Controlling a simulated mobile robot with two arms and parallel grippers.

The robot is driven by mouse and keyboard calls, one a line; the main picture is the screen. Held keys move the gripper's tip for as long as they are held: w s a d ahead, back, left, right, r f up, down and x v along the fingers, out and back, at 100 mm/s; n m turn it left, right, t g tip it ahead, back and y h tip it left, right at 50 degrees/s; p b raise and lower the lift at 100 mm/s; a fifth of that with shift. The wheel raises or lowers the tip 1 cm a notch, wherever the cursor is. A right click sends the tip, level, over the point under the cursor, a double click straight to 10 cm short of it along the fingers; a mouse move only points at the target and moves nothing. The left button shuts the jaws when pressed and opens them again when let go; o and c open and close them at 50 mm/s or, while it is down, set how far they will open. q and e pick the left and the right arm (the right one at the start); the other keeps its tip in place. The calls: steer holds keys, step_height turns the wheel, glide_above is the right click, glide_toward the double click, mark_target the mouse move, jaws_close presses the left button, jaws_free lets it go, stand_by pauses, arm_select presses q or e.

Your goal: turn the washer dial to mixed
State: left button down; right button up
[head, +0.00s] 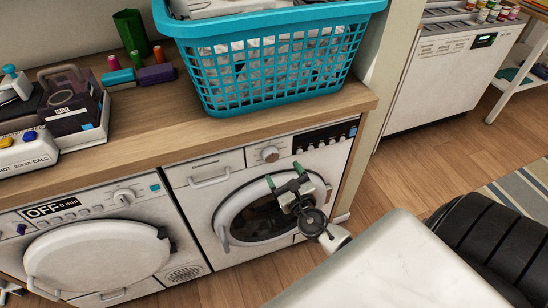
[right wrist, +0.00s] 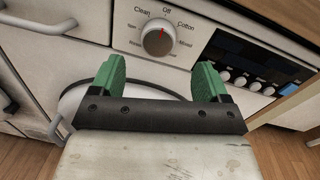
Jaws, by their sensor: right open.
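The washer (head: 331,158) is the white machine under the counter, with a round dark-glass door. Its dial (head: 270,154) is a silver knob on the upper front panel. In the right wrist view the dial (right wrist: 158,38) has a red mark at its top, toward "Off"; "Cotton" and "Mixed" are printed to its right. My right gripper (head: 285,174) is open and empty, in front of the washer just below the dial. In the right wrist view its green fingers (right wrist: 161,70) stand apart, below and either side of the dial, with no visible contact. My left gripper is not in view.
A second white machine (head: 95,210) with an "OFF" display stands to the left. A blue laundry basket (head: 275,60) sits on the wooden counter (head: 140,110) above. The washer's dark control panel (right wrist: 250,65) lies right of the dial.

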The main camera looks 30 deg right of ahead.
mark_target(273, 158)
steer(key=w, duration=0.4)
steer(key=w+d, duration=0.1)
steer(key=w, duration=0.1)
steer(key=shift+w, duration=0.25)
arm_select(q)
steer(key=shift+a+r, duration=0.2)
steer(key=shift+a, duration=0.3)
arm_select(e)
steer(key=c, duration=0.9)
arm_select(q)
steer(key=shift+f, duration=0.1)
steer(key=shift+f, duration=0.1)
arm_select(e)
steer(key=shift+f, duration=0.1)
